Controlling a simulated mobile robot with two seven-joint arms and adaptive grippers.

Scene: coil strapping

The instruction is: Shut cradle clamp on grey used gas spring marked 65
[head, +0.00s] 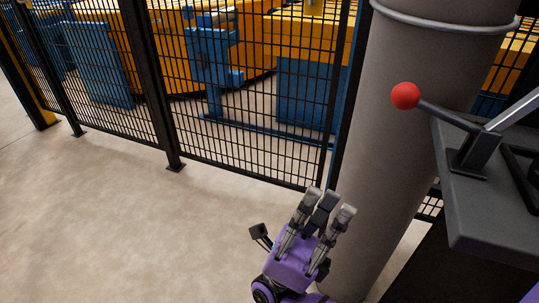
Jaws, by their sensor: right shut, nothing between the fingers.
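A dark lever with a red ball knob (405,95) sticks out to the left from a bracket (468,152) on a dark grey bench top (485,210) at the right edge. It looks like the handle of the cradle clamp. A light metal bar (512,112) runs from the bracket up to the right and is cut off by the frame. No grey gas spring or marking 65 can be made out. My right gripper (329,202) is shut and empty at bottom centre, in front of the pillar, left of and below the lever and apart from it. My left gripper is not in view.
A thick grey pillar (405,150) stands between my right gripper and the bench. A black mesh fence (245,100) crosses the back, with orange and blue machinery (215,60) behind it. The concrete floor (120,220) at left is clear.

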